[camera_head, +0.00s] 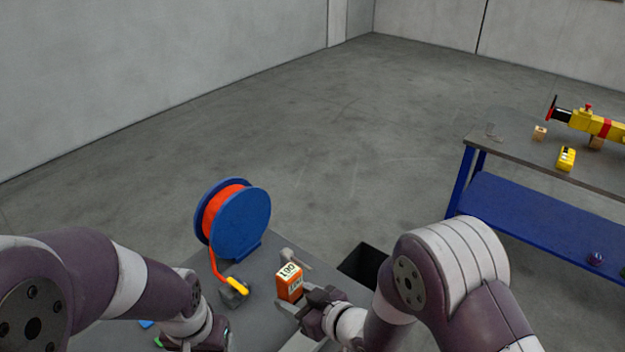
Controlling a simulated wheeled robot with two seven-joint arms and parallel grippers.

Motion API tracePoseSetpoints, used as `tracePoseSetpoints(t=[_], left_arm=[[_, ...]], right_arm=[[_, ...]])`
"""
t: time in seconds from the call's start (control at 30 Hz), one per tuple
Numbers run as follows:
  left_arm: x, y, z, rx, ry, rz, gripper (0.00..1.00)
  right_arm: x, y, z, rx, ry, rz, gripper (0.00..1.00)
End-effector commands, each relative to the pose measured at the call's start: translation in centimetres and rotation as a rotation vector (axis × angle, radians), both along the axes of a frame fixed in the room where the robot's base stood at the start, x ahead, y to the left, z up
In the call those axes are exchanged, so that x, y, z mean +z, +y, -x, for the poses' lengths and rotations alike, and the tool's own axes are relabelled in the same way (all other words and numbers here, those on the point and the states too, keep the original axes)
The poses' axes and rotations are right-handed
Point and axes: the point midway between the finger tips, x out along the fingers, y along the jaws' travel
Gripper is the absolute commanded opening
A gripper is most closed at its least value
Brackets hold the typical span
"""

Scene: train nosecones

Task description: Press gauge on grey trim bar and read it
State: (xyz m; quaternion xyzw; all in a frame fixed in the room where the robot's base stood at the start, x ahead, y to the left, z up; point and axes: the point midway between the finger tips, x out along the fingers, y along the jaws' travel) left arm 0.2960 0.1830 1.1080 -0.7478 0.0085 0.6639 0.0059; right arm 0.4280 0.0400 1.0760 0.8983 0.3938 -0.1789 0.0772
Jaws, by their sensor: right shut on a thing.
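A small orange gauge (289,284) with a pale face stands upright at my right gripper, over the grey table. The marks on its face look like "061", or "190" turned over; they are too small to read surely. My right gripper (291,303) is shut on the gauge. A pale grey bar-like piece (299,343) shows below this gripper, partly hidden; I cannot tell if it is the trim bar or if the gauge touches it. My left gripper (196,345) is at the bottom edge, cut off, its fingers unclear.
A blue reel (240,222) with orange hose stands at the table's back. A yellow-tipped nozzle (238,286) rests on a dark block left of the gauge. A dark open bin (362,265) is beyond the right gripper. A blue-framed bench (545,160) with yellow equipment stands right.

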Motion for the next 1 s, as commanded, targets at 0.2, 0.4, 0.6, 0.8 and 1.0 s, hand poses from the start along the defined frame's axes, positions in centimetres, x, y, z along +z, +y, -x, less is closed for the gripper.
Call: tracePoseSetpoints(t=[0.2,0.4,0.6,0.8,1.0], left_arm=[[0.0,0.0,0.0,-0.001,0.001,0.000,0.70],[0.0,0.0,0.0,-0.001,0.001,0.000,0.70],[0.0,0.0,0.0,-0.001,0.001,0.000,0.70],[0.0,0.0,0.0,-0.001,0.001,0.000,0.70],[0.0,0.0,0.0,-0.001,0.001,0.000,0.70]], right_arm=[[-3.4,-8.7,-3.6,-0.373,0.006,0.003,0.18],[-7.8,-18.2,-3.4,-0.698,0.006,0.005,0.18],[-10.4,-22.4,-1.9,-0.817,0.001,0.002,0.18],[-10.1,-23.0,-2.2,-0.833,-0.014,0.010,0.18],[-4.8,-23.7,-6.3,-0.884,-0.177,0.132,0.18]])
